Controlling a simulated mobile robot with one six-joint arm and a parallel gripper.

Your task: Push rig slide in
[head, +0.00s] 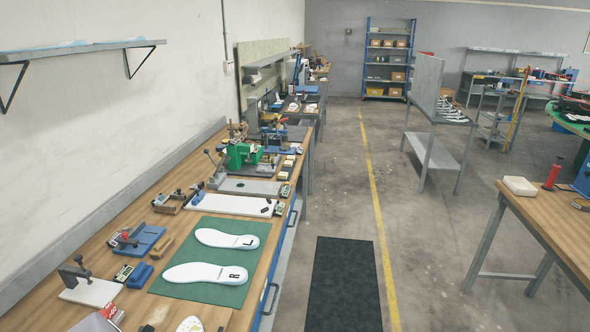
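The long workbench (178,247) on the left carries several fixtures. A green fixture (242,155) stands toward its back, with a flat grey plate (249,187) in front of it. A long white board (232,205) lies nearer. I cannot tell for sure which of these parts is the rig slide, nor how far in it sits. My gripper is not in view.
A green mat (254,272) holds two white insoles marked L and R. A blue clamp fixture (142,240) and a white-based fixture (93,292) stand left of it. The floor with a black mat (343,284) is clear. A wooden table (562,240) stands right.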

